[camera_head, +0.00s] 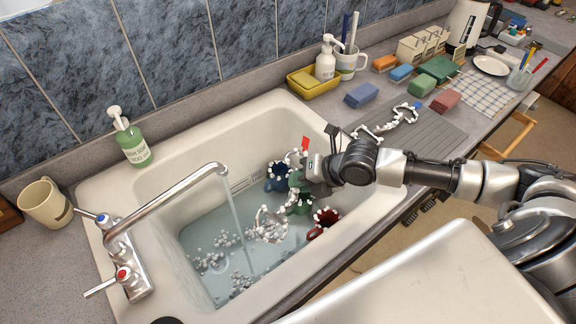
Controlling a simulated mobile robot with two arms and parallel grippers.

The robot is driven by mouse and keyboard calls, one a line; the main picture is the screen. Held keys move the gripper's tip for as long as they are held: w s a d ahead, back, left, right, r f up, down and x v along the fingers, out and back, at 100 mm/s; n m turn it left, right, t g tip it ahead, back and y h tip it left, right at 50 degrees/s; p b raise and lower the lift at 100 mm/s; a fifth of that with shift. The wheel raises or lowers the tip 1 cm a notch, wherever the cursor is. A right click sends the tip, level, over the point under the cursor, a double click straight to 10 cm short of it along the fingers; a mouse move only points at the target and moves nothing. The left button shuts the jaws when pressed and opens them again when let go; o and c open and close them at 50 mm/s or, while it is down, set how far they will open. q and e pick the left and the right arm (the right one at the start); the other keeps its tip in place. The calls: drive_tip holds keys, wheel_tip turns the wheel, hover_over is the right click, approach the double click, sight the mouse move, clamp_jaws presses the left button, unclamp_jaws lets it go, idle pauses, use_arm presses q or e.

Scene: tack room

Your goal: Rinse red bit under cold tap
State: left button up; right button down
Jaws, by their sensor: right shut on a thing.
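My right gripper (306,180) reaches over the right side of the sink (180,145) and is shut. A small red tag (305,143) shows beside it, and I take the held thing to be the red bit; the fingers hide most of it. The metal tap (170,198) has a blue-marked handle (101,219) and a red-marked handle (123,274). A water stream (236,225) falls from its spout, left of my right gripper and apart from it. My left gripper is not in view.
Blue (277,181), green (298,203) and red (321,226) mugs sit in the sink's foamy water close to my right gripper. Another bit (403,118) with a blue tag lies on the ribbed drainboard (430,135). A soap bottle (131,142) stands at the back left rim.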

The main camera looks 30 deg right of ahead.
drive_tip(key=shift+w+a+f, duration=0.1)
drive_tip(key=shift+w+a, duration=0.5)
drive_tip(key=shift+a, duration=0.15)
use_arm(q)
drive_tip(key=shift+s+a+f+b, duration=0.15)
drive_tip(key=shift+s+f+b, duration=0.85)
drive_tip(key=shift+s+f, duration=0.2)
use_arm(e)
drive_tip(key=w+a, duration=0.7)
drive_tip(key=a, duration=0.1)
drive_tip(key=shift+a, duration=0.2)
drive_tip(key=shift+d, duration=0.2)
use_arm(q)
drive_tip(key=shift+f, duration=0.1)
use_arm(e)
drive_tip(key=shift+w+d, duration=0.2)
drive_tip(key=shift+d, duration=0.55)
drive_tip(key=shift+a, duration=0.1)
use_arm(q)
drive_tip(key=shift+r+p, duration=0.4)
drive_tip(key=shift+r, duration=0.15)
use_arm(e)
drive_tip(key=shift+s+a, duration=0.15)
drive_tip(key=shift+a, duration=0.6)
drive_tip(key=shift+s+a, duration=0.15)
drive_tip(key=shift+a, duration=0.6)
drive_tip(key=shift+a, duration=0.2)
